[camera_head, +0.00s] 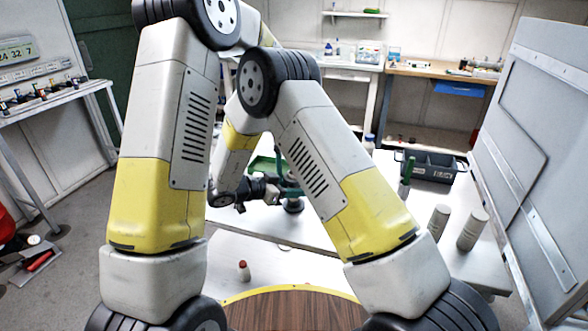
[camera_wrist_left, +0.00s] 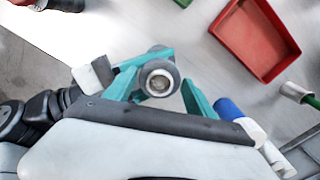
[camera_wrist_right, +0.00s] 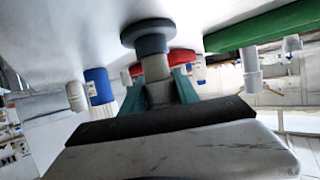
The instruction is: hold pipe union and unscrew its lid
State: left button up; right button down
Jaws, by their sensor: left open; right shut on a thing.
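The grey pipe union (camera_head: 293,206) stands on the white table in the head view, partly hidden by grippers. In the left wrist view, I look down on its round top (camera_wrist_left: 160,79), which has a central opening. My left gripper (camera_wrist_left: 162,90) is open, its teal fingers on either side of the top, with gaps visible. The right wrist view shows the union's dark round base (camera_wrist_right: 148,35) and lighter body in an upside-down picture. My right gripper (camera_wrist_right: 160,92) is shut on that body, below the left fingers. I cannot tell the lid's seam from the body.
A red tray (camera_wrist_left: 254,38) and a blue-capped bottle (camera_wrist_left: 232,110) are nearby. Two grey cylinders (camera_head: 438,222) (camera_head: 472,230) stand at the right of the table, before an upright grey panel (camera_head: 548,150). A dark divided bin (camera_head: 432,168) lies behind.

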pick_arm(q)
jog(key=c, duration=1.3)
jog(key=shift+o, duration=0.2)
jog(key=n, duration=0.4)
jog(key=shift+n, duration=0.4)
jog(key=n, duration=0.5)
jog(key=shift+r, duration=0.1)
jog(key=o, duration=1.6)
jog(key=shift+c, duration=0.2)
